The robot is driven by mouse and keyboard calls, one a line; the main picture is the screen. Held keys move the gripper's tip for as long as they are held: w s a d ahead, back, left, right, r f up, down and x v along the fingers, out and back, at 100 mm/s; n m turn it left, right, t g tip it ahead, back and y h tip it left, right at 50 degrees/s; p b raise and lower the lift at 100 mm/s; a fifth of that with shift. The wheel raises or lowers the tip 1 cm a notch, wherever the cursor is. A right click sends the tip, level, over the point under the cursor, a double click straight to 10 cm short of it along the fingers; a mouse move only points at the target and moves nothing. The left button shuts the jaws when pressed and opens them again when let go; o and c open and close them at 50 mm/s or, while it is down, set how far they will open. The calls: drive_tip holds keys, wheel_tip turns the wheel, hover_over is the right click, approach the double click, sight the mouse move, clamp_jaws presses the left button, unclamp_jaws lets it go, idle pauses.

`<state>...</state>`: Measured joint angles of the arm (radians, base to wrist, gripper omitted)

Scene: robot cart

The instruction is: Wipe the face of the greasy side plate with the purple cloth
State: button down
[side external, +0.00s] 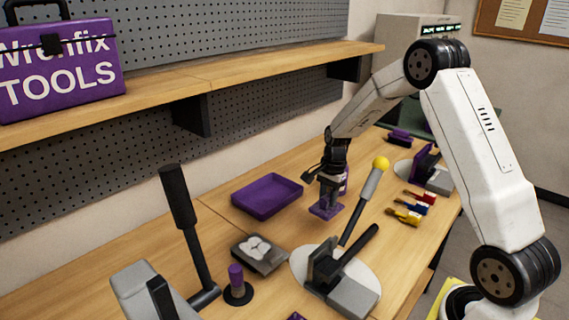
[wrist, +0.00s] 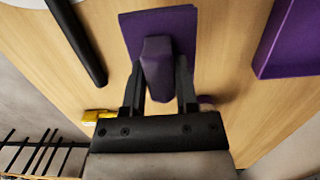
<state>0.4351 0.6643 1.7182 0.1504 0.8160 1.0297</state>
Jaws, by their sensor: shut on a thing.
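My gripper (side external: 329,196) points down over the middle of the bench and is shut on the purple cloth (side external: 325,211). In the wrist view the fingers (wrist: 160,88) pinch a raised ridge of the cloth, and its flat square part (wrist: 181,22) spreads out below. Whether the cloth touches the bench top is unclear. A dark grey square piece with pale, rounded blotches (side external: 258,252) lies nearer the side camera, apart from the gripper. It may be the greasy side plate, but I cannot tell for certain.
A purple tray (side external: 267,196) lies left of my gripper; it also shows in the wrist view (wrist: 290,42). A yellow-knobbed lever (side external: 361,205) rises close by on the right. A clamp device (side external: 345,283) and coloured-handled tools (side external: 408,208) stand around. Bare bench lies between the tray and dark piece.

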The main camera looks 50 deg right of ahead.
drive_tip(key=w+a+r, duration=0.2)
drive_tip(key=w+a, duration=0.1)
drive_tip(key=a, duration=0.9)
drive_tip(key=w+a+r, duration=0.2)
drive_tip(key=w+a, duration=0.2)
drive_tip(key=a, duration=0.9)
drive_tip(key=shift+a+r, duration=0.15)
drive_tip(key=shift+r, duration=0.15)
drive_tip(key=shift+f, duration=0.2)
drive_tip(key=shift+f, duration=3.35)
drive_tip(key=shift+d+r, duration=0.1)
drive_tip(key=shift+d, duration=3.25)
drive_tip(key=shift+a, duration=0.15)
